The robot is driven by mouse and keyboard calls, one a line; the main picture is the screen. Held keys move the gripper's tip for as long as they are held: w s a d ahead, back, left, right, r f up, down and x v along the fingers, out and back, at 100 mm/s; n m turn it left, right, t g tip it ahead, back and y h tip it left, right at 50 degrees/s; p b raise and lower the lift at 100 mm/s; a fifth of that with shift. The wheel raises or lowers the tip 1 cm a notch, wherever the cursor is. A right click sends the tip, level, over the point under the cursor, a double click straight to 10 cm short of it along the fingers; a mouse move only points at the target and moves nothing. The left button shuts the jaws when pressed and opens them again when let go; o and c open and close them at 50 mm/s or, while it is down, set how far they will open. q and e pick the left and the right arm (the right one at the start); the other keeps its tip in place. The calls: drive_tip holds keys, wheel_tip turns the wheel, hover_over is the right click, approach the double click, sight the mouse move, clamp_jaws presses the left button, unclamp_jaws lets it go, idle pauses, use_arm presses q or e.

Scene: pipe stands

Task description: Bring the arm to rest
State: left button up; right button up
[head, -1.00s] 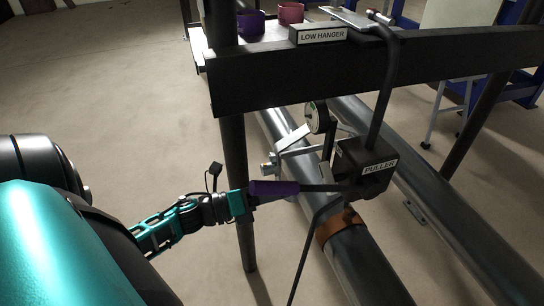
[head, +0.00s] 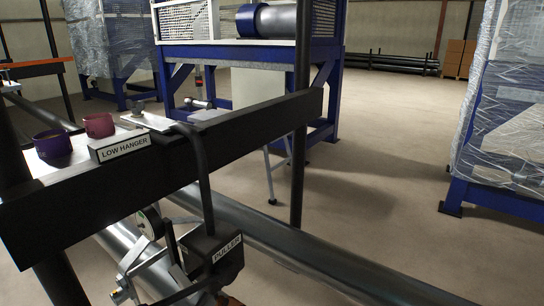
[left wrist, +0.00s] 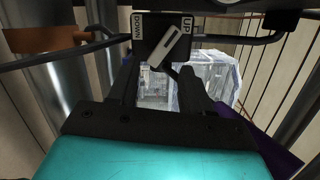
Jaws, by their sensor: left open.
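My left gripper (left wrist: 161,85) shows in the left wrist view with its two dark fingers apart and nothing seen held between them. Beyond the fingers is a dark box (left wrist: 150,27) with DOWN and UP labels and a pale lever on its face. A purple piece (left wrist: 278,150) that looks like the handle shows at the lower right, outside the fingers; whether it touches the gripper I cannot tell. In the head view the box labelled PULLER (head: 200,244) hangs below the black LOW HANGER beam (head: 240,135). Neither arm is in the head view.
A purple cup (head: 53,146) and a pink cup (head: 99,125) stand by the beam. Steel pipes (head: 330,258) run beneath it. Blue-framed, wrapped racks (head: 505,125) stand at right and behind. Open floor (head: 390,160) lies between. An orange-brown band (left wrist: 45,40) is at left in the wrist view.

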use_arm(q)
drive_tip(key=s+d+f+n+g+y, duration=0.1)
drive_tip(key=s+d+f+n+g, duration=0.2)
drive_tip(key=d+n, duration=0.55)
drive_tip(key=s+d+f+n+g+y, duration=0.25)
drive_tip(key=d+n, duration=0.35)
drive_tip(key=n, duration=0.6)
drive_tip(key=s+a+r+p, duration=0.2)
drive_tip(key=r+p, duration=1)
drive_tip(key=p, duration=0.7)
drive_tip(key=shift+a+r+g, duration=0.25)
drive_tip(key=shift+a+g, duration=0.1)
drive_tip(key=shift+a, duration=0.5)
use_arm(e)
drive_tip(key=s+d+r+h, duration=0.1)
drive_tip(key=d+r, duration=0.3)
drive_tip(key=r, duration=0.8)
drive_tip(key=shift+s+r, duration=0.4)
use_arm(q)
drive_tip(key=shift+s+n, duration=0.1)
drive_tip(key=shift+n, duration=0.15)
